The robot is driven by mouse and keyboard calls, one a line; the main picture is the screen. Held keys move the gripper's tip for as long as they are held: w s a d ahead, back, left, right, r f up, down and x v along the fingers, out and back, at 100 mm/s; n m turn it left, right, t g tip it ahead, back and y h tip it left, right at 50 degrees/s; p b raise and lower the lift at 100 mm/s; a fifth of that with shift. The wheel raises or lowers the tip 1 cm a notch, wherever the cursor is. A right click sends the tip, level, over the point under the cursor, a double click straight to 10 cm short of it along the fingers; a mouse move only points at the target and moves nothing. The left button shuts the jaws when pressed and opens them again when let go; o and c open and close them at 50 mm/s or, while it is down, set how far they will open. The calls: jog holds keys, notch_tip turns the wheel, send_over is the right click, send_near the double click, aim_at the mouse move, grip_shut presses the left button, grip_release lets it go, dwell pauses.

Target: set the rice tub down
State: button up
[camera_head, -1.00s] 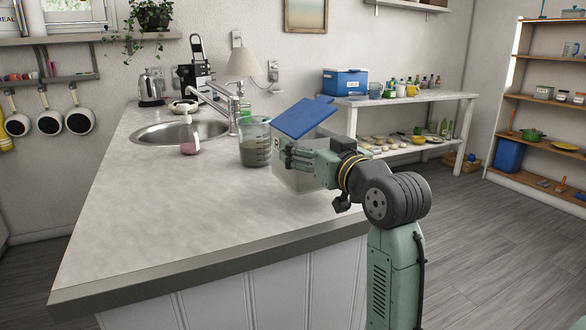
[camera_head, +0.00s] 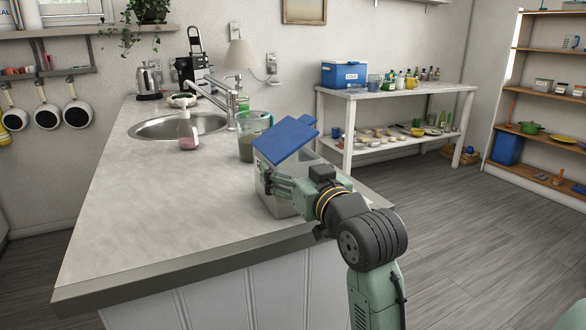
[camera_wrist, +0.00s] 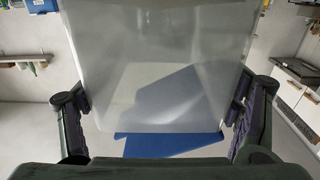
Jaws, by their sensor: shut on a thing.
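The rice tub (camera_head: 278,200) is a pale, see-through box with a blue lid (camera_head: 287,138). It is at the right part of the counter, and its lid looks slanted. My gripper (camera_head: 272,183) is shut on the tub's sides, the arm reaching in from the right. In the wrist view the tub (camera_wrist: 160,60) fills the middle, with one finger on each side of it, and part of the blue lid (camera_wrist: 170,144) shows at the bottom. The tub's base is partly hidden by my gripper, so I cannot tell whether it touches the counter (camera_head: 150,215).
A measuring jug (camera_head: 247,148) stands just behind the tub. A soap bottle (camera_head: 187,132) stands by the sink (camera_head: 155,128) further back. The counter's left and front parts are clear. A white shelf table (camera_head: 400,92) with a blue cooler (camera_head: 344,75) stands at the back right.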

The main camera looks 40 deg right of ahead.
jog(key=o, duration=1.8)
jog(key=shift+s, duration=0.2)
jog(key=b+v, duration=0.2)
jog(key=v, duration=0.9)
jog(key=shift+s+a, duration=0.1)
jog(key=shift+s, duration=0.2)
